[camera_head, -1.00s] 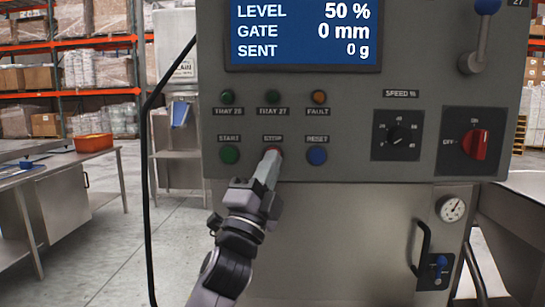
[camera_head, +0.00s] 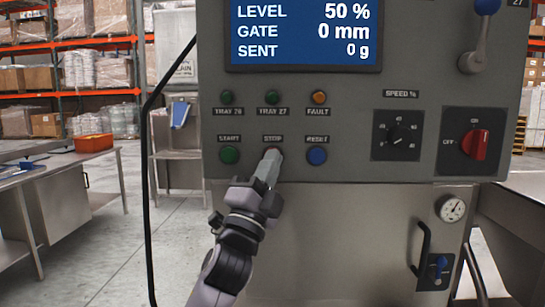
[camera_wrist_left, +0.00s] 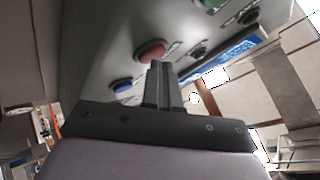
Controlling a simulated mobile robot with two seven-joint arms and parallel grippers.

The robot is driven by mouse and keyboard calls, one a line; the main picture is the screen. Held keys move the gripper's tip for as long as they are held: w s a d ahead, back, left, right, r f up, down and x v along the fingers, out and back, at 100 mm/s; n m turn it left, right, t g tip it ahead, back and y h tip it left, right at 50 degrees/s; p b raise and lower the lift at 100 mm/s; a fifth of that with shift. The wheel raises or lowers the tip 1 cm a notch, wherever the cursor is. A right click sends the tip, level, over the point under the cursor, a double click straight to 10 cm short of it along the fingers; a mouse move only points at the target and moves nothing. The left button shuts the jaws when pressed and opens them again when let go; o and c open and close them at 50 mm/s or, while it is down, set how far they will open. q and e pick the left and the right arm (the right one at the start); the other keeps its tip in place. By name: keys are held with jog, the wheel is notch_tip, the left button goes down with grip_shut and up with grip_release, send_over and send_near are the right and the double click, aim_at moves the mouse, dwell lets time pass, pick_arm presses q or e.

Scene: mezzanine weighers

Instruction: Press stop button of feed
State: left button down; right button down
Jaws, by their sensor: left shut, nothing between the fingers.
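The feed control panel (camera_head: 350,125) is a grey box with a blue screen (camera_head: 305,32). The red stop button, under the label STOP, is mostly hidden by my left gripper (camera_head: 271,156) in the head view. The stop button (camera_wrist_left: 149,52) shows red in the left wrist view. My left gripper (camera_wrist_left: 160,68) is shut and empty, with its fingertips at the near side of the button; I cannot tell whether they touch. The green start button (camera_head: 229,155) and blue reset button (camera_head: 317,155) flank it. My right gripper is not in view.
Indicator lamps sit above the buttons. A speed knob (camera_head: 397,135) and a red rotary switch (camera_head: 475,144) are to the right. A black cable (camera_head: 147,180) hangs at the panel's left. A steel table (camera_head: 60,180) with an orange bin (camera_head: 94,142) stands further left.

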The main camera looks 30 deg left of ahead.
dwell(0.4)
pick_arm(q)
jog(key=shift+s+d, duration=0.4)
jog(key=shift+s, duration=0.25)
jog(key=s+d, duration=0.1)
jog(key=s, duration=0.2)
jog(key=s+d+p, duration=0.1)
jog(key=shift+s+d, duration=0.15)
jog(key=shift+d, duration=0.15)
dwell(0.8)
